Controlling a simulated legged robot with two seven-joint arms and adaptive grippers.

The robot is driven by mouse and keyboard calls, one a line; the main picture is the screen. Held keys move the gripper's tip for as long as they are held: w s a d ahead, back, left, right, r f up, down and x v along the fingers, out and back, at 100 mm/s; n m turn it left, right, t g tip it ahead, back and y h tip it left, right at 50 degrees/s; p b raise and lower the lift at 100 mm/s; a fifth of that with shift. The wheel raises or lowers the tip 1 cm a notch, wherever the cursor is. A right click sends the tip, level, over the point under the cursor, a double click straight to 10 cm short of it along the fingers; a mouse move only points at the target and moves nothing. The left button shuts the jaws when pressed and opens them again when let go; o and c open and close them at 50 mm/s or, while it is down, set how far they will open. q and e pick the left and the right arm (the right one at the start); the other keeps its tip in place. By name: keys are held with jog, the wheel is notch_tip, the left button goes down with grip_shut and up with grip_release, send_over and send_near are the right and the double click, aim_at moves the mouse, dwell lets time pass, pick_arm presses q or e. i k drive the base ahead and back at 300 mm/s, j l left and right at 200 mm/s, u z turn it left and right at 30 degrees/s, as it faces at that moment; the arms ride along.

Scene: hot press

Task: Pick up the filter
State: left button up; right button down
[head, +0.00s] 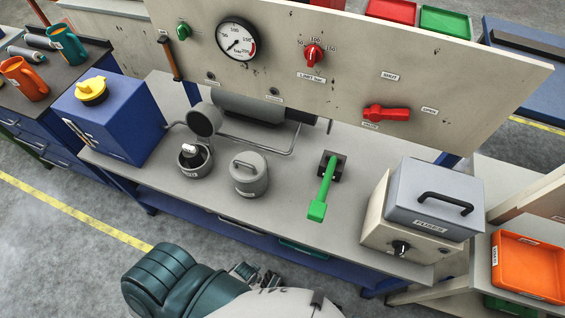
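No label that I can read marks a filter, so I cannot tell for certain which item it is. A grey cylinder with a handle on top (249,175) stands upright on the grey bench (215,195). Left of it is an open grey cup (195,162) with a dark, silver-topped piece in it. Dark finger-like parts (256,275), apparently my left gripper, show at the bottom, in front of the bench and apart from these items. They are mostly hidden behind my own arm and body, so their opening is unclear. My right gripper is not in view.
A round grey plate (204,120) on a pipe is behind the cup. A blue box with a yellow cap (110,115) is at left. A gauge panel (350,65) rises behind.

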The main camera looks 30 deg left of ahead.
aim_at(191, 153)
jog(key=u, duration=1.85)
jog(key=z, duration=0.15)
